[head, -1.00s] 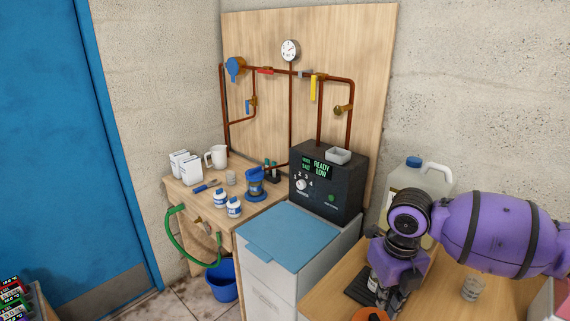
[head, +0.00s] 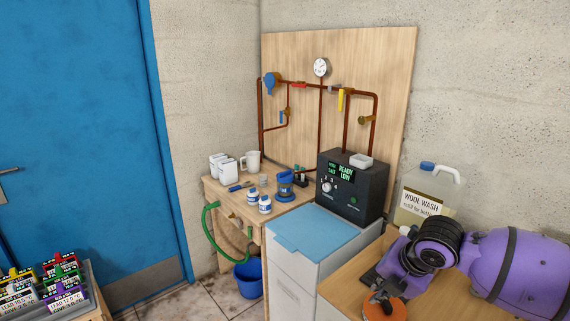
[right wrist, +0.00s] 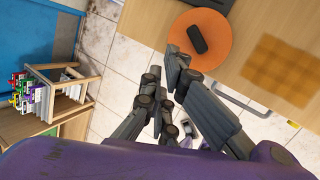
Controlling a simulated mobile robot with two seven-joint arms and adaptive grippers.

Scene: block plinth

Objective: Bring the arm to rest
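My right arm is purple and comes in from the right of the head view, low over the wooden bench (head: 345,283). An orange disc (right wrist: 222,50) with a dark grip (right wrist: 197,39) lies on the bench just beyond the fingers. The disc also shows at the bottom of the head view (head: 398,312). My left gripper is not in view.
A wool wash jug (head: 425,203) stands behind my arm. A black control box (head: 352,190) and a blue-topped white cabinet (head: 310,232) stand left of it. A rack of coloured tags (head: 90,297) is at lower left.

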